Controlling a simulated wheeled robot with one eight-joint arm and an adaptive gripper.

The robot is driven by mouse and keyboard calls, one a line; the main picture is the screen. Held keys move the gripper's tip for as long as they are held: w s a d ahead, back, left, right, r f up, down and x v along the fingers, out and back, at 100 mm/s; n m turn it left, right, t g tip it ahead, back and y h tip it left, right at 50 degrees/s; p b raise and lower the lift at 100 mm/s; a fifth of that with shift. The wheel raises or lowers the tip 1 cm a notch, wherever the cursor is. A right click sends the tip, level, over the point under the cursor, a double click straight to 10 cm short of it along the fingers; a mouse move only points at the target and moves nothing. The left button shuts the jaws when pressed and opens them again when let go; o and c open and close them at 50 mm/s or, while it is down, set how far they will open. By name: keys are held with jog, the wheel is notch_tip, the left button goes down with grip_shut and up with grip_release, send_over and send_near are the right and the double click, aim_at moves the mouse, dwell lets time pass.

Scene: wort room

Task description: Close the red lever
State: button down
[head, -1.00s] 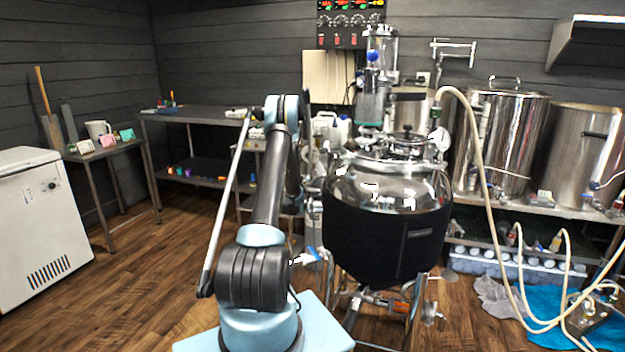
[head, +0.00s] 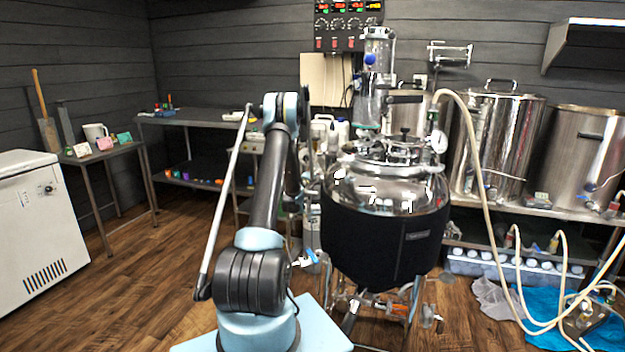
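The steel kettle with a black jacket (head: 380,240) stands on metal legs, right of the middle in the head view. Beneath it is a cluster of pipes and valves. A small orange-red part (head: 395,308) shows there and looks like the red lever; its exact angle is too small to tell. My arm rises at the left of the kettle, bends at the top and folds down behind itself. I cannot make out my gripper, as the end of my arm is hidden behind my own links and among the kettle's fittings. No contact with the lever can be seen.
A blue-handled valve (head: 311,255) is close to my arm, left of the kettle. A pale hose (head: 481,170) loops down to the floor at right. Shelving with steel pots (head: 497,145) stands behind. A white chest (head: 40,235) is at far left. Wooden floor at left is open.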

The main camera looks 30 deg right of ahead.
jog(key=shift+r+n, duration=0.2)
jog(key=shift+n, duration=0.5)
jog(key=c, duration=1.6)
grip_release()
jog(key=v, duration=0.8)
